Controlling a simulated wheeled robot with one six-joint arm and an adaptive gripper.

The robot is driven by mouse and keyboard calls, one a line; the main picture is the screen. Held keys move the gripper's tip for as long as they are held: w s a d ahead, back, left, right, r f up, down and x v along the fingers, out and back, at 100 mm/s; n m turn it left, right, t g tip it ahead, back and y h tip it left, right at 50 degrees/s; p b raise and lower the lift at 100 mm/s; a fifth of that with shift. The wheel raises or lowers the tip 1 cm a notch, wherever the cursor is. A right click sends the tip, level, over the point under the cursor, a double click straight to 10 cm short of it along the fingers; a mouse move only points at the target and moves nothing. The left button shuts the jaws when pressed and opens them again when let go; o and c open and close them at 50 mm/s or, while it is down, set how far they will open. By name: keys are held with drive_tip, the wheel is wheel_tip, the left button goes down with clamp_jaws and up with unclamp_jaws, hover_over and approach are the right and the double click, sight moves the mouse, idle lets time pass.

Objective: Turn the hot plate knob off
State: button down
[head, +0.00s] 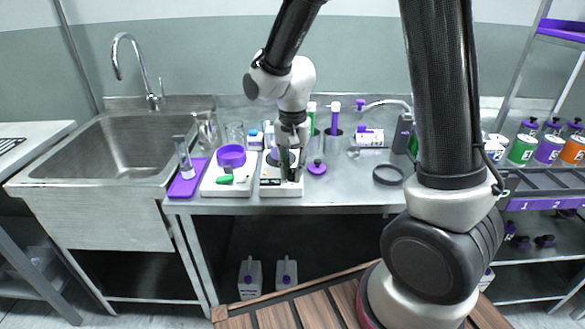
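The hot plate (268,189) is a small white box with a dark round top, standing on the steel counter near its front edge. My gripper (290,174) points down over the front right part of the hot plate. Its fingers cover much of the top and front there. The knob cannot be made out; it is small or hidden behind the fingers. Whether the fingers touch the hot plate or are open or shut cannot be told at this size.
Left of the hot plate, a white board (213,190) carries a purple bowl (231,155) and a green item. A purple tray (184,188) lies beside the sink (135,150). A purple-topped item (317,167) and a black ring (388,174) lie right, with bare counter around them.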

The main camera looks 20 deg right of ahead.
sight(293, 170)
drive_tip(key=shift+n, duration=0.4)
drive_tip(key=n, duration=0.5)
drive_tip(key=shift+n, duration=0.3)
drive_tip(key=n, duration=0.5)
drive_tip(key=shift+n, duration=0.4)
drive_tip(key=c, duration=1.3)
unclamp_jaws()
drive_tip(key=shift+o, duration=0.2)
wheel_tip(293, 170, up, 12)
